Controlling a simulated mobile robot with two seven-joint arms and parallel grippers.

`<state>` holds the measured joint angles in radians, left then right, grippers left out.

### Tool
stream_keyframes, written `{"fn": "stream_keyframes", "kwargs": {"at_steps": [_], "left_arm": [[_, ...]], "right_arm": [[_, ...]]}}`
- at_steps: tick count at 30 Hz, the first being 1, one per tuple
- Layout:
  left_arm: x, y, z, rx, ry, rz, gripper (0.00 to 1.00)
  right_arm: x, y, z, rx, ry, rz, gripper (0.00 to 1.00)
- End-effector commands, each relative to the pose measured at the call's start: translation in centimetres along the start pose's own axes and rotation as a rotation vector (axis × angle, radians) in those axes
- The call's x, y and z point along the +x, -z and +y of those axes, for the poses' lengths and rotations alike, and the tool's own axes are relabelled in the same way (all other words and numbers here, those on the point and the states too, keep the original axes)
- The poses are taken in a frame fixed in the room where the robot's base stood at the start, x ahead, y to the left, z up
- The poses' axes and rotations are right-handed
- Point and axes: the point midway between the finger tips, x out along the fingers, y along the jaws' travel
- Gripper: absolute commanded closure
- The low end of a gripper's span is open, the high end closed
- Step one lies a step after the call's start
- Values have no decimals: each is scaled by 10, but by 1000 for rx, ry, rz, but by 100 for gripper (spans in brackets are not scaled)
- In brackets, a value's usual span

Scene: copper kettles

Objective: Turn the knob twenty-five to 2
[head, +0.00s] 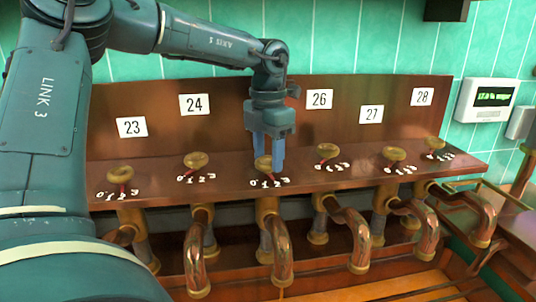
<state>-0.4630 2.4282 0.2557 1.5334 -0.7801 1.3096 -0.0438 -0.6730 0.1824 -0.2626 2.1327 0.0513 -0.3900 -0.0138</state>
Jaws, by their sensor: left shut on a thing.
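The knob twenty-five (263,164) is a brass knob on the sloping copper panel, third from the left. White numerals (268,182) run in an arc below it. My left gripper (266,155) comes down from above, with its blue fingers shut on this knob, one on each side. The gripper and wrist hide the place above the knob where its number plate would show. A bit of red pointer shows under the knob near the numerals, but I cannot tell which numeral it marks. My right gripper is not in view.
Similar knobs stand to both sides, under plates 23 (132,127), 24 (194,104), 26 (319,98), 27 (371,114) and 28 (422,97). Copper spouts (283,250) curve down below the panel. A wall display (488,99) hangs at the right.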

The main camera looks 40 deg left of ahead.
Motion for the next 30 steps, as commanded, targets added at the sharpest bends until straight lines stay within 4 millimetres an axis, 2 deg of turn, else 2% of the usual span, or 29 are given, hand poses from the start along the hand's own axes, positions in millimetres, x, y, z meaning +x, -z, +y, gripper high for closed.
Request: {"fn": "stream_keyframes", "kwargs": {"at_steps": [10, 11, 18, 26, 30], "left_arm": [[-1, 0, 0, -2, -1, -2, 75], [-1, 0, 0, -2, -1, -2, 50], [0, 0, 0, -1, -1, -1, 31], [-2, 0, 0, -1, 0, -1, 30], [-15, -1, 0, -3, -1, -3, 30]], "right_arm": [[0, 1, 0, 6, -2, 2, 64], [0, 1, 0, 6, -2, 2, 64], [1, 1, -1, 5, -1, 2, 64], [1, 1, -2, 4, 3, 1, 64], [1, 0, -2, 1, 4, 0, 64]]}}
